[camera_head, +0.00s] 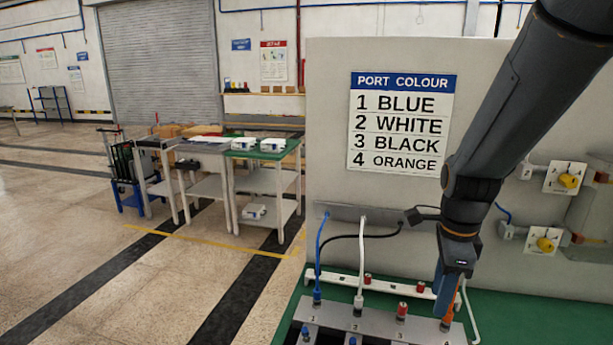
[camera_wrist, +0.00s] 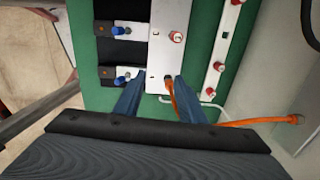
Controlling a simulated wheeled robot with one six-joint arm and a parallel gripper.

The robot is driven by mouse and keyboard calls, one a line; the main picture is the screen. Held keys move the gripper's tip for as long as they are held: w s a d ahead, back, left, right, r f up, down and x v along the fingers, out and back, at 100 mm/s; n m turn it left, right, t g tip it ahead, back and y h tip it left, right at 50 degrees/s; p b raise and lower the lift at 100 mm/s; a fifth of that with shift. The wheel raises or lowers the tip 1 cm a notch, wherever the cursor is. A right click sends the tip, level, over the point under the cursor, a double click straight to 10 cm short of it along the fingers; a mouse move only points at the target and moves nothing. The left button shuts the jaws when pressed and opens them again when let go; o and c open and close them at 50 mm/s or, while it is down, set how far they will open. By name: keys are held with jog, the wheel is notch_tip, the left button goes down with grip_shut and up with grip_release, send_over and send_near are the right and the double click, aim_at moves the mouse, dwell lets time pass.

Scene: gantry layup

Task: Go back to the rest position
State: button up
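My gripper (camera_head: 447,298) is low over the right end of the grey port panel (camera_head: 335,315), near port 4. In the wrist view its two blue fingers (camera_wrist: 158,80) are apart. An orange plug (camera_wrist: 168,80) lies between their tips, closer to the right finger, with a visible gap to the left finger. The orange cable passes behind the right finger and runs off to the right. The orange plug (camera_head: 447,322) also shows at port 4 in the head view. A blue cable (camera_head: 318,260) reaches port 1 and a white cable (camera_head: 361,255) port 2.
A grey wall panel with a port colour sign (camera_head: 402,124) rises behind the ports. A black cable (camera_head: 360,236) hangs in front of it. Yellow knobs (camera_head: 569,181) stick out at the right. Tables (camera_head: 265,150) stand at the left back; the floor before them is clear.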

jog(key=s+a+f+n, duration=0.1)
jog(key=a+n, duration=0.1)
jog(key=n, duration=0.4)
jog(key=s+a+f+n, duration=0.1)
jog(key=s+a+n, duration=0.1)
jog(key=n, duration=0.5)
jog(key=s+a+f+n+t+b, duration=0.1)
jog(key=s+a+n, duration=0.1)
jog(key=a+n, duration=0.2)
jog(key=shift+s+n, duration=0.1)
jog(key=shift+n, duration=1.1)
jog(key=shift+s+a+f+n, duration=0.1)
jog(key=shift+s+a+n, duration=0.1)
jog(key=shift+n, duration=0.4)
jog(key=shift+s+a+f+n, duration=0.1)
jog(key=shift+s+n, duration=0.05)
jog(key=shift+n, duration=0.45)
jog(key=shift+s+d, duration=0.1)
jog(key=shift+d, duration=0.05)
jog(key=shift+c, duration=0.6)
